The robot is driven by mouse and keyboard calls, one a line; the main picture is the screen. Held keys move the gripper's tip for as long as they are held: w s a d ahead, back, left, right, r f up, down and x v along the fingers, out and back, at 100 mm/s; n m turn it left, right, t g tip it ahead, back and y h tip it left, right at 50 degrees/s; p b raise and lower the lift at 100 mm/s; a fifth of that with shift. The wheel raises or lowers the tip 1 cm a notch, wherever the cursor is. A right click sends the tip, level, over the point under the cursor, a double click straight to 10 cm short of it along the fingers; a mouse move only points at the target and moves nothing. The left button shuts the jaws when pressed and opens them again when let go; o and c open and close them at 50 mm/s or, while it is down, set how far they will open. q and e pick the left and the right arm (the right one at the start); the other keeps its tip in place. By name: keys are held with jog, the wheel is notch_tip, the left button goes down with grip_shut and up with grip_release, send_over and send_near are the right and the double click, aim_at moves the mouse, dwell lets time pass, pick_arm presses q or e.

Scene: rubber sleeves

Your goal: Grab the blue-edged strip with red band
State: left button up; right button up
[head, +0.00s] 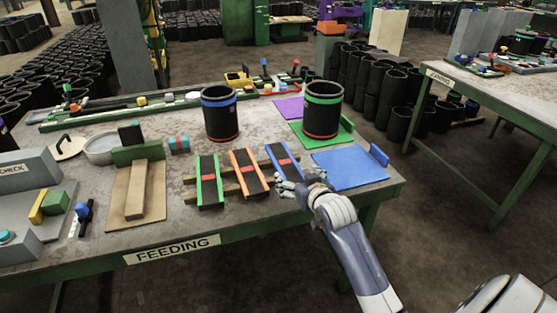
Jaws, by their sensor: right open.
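Three black strips lie side by side across wooden rails on the feeding table. The blue-edged strip with a red band (283,161) is the rightmost of them. The orange-edged strip (249,173) and the green-edged strip (209,181) lie to its left, each with a red band. My right gripper (287,183) is open at the near end of the blue-edged strip and hides part of that end. I cannot tell whether it touches the strip. My left gripper is not in view.
A blue mat (348,170) lies right of the strips. Behind stand a blue-rimmed black sleeve (220,117) and a green-rimmed black sleeve (322,112), the latter on a green mat (300,137). A wooden board fixture (122,205) stands left of the strips.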

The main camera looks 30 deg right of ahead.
aim_at(285, 162)
jog(key=shift+w+d+f, duration=0.3)
jog(key=shift+w+d, duration=0.15)
jog(key=shift+w, duration=0.3)
jog(key=x, duration=0.3)
jog(key=shift+w, duration=0.35)
jog(key=shift+w+f, duration=0.15)
jog(key=shift+w, duration=0.05)
jog(key=shift+w+d, duration=0.25)
jog(key=shift+w, duration=0.2)
jog(key=x, duration=0.3)
jog(key=shift+w+r, duration=0.1)
jog(key=shift+r, duration=0.1)
jog(key=shift+w+d+f, duration=0.15)
jog(key=shift+w+f, duration=0.05)
jog(key=shift+w, duration=0.25)
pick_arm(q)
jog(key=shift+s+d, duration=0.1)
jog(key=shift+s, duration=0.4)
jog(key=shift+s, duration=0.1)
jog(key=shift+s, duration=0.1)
pick_arm(e)
jog(key=c, duration=1.2)
